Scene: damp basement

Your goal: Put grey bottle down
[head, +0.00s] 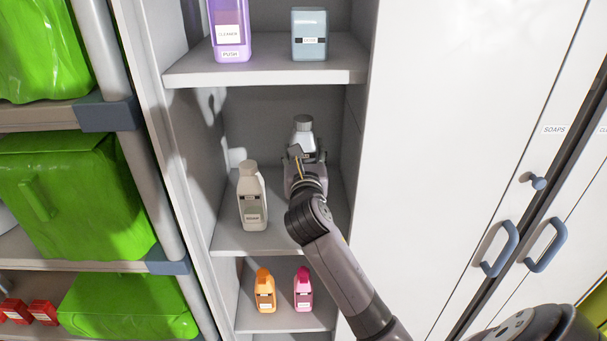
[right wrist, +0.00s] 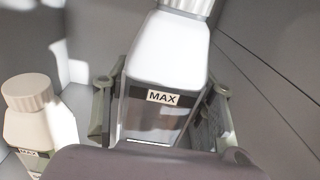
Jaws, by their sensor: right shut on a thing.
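The grey bottle (head: 303,130), with a ribbed cap, is at the right side of the cabinet's middle shelf (head: 230,238). My right gripper (head: 305,160) is shut on it and hides its lower part in the head view. In the right wrist view the bottle (right wrist: 168,60) is pale on top with a dark lower part and a "MAX" label, between the two fingers (right wrist: 163,105). Whether its base touches the shelf is hidden. My left gripper is not in view.
A beige bottle (head: 251,195) stands to the left on the same shelf. A purple bottle (head: 230,30) and a blue-grey container (head: 309,35) stand above. Orange (head: 265,290) and pink (head: 303,290) bottles stand below. The cabinet's side wall is close on the right.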

